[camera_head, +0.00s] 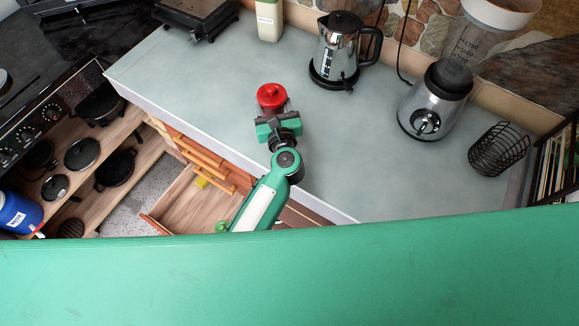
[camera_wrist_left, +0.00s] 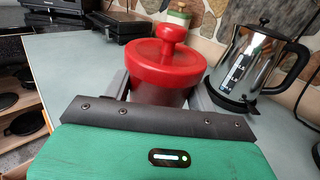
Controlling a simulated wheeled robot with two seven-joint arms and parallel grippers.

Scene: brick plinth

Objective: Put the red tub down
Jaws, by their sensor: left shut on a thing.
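The red tub (camera_head: 271,96) has a lid with a round knob and is upright at the grey-blue counter (camera_head: 220,75). In the left wrist view the tub (camera_wrist_left: 165,72) is between the two fingers. My left gripper (camera_head: 272,108) is shut on the tub's sides. The tub's base is hidden, so I cannot tell whether it touches the counter. My right gripper is in neither view.
A kettle (camera_head: 338,50) stands behind and right of the tub, and a blender (camera_head: 435,100) and a black wire basket (camera_head: 498,148) farther right. A pale container (camera_head: 268,18) stands at the back. An open drawer (camera_head: 185,200) lies below the counter's front edge. Clear counter surrounds the tub.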

